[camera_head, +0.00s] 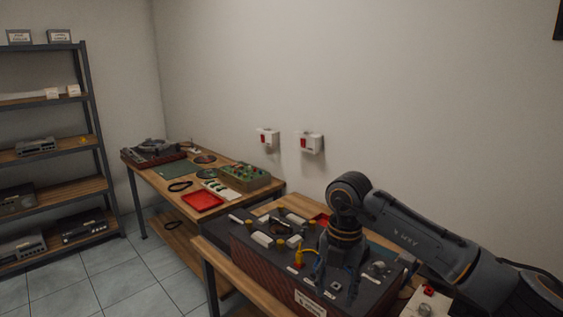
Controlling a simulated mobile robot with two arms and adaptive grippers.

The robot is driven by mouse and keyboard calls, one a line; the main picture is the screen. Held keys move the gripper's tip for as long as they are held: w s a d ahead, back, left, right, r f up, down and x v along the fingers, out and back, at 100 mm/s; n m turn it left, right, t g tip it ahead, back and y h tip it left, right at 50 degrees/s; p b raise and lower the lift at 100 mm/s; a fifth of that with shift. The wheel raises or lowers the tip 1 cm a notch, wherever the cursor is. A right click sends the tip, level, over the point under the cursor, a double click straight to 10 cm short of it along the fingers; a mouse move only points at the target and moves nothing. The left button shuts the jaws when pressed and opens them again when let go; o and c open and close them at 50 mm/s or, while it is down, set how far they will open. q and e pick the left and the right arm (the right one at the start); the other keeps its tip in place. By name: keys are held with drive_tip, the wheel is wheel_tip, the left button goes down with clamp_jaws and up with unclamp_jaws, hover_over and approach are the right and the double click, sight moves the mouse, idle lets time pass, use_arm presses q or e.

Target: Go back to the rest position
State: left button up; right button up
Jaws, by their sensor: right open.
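My right arm comes in from the lower right and bends down over a large dark hi-fi unit. My right gripper (338,278) points down over the top of this unit, close to its surface. It is open; its fingers are small and dark against the unit, and I cannot tell whether they touch it. The hi-fi unit (254,254) has a dark top with several pale cylinders, yellow-capped parts and a yellow connector (299,257) left of the gripper. My left gripper is out of view.
The unit stands on a near wooden table (222,262). A farther table (150,184) holds a turntable (150,150), a red tray (203,201) and a green device (240,177). Two wall boxes (311,143) hang above. Shelves (48,190) stand left. Tiled floor (110,280) is clear at lower left.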

drive_tip(key=a+f+m+y, duration=0.4)
drive_tip(key=a+f+y, duration=0.8)
drive_tip(key=a+y, duration=0.35)
drive_tip(key=d+f+m+t+h, duration=0.2)
drive_tip(key=d+f+m+t, duration=0.25)
drive_tip(key=f, duration=0.35)
drive_tip(key=d+f+m+t+h, duration=0.35)
drive_tip(key=f+m, duration=0.25)
drive_tip(key=f, duration=0.3)
drive_tip(key=d+f+m+t+h, duration=0.2)
drive_tip(key=d+f+m+t, duration=0.3)
drive_tip(key=f, duration=0.3)
drive_tip(key=s+d+f+m+g+h, duration=0.3)
drive_tip(key=s+d+f, duration=0.3)
drive_tip(key=s+f, duration=0.45)
drive_tip(key=s+d+f+m+g+h, duration=0.25)
drive_tip(key=s+d+f+h, duration=0.2)
drive_tip(key=s+f, duration=0.6)
drive_tip(key=s+d+f+m+g, duration=0.1)
drive_tip(key=s+d+f+g, duration=0.1)
drive_tip(key=s, duration=1.1)
drive_tip(key=s+d+f+m+g, duration=0.2)
drive_tip(key=s+f+g, duration=0.2)
drive_tip(key=s, duration=0.9)
drive_tip(key=shift+s+d+f+h, duration=0.25)
drive_tip(key=shift+f+h, duration=0.2)
drive_tip(key=shift+f, duration=0.3)
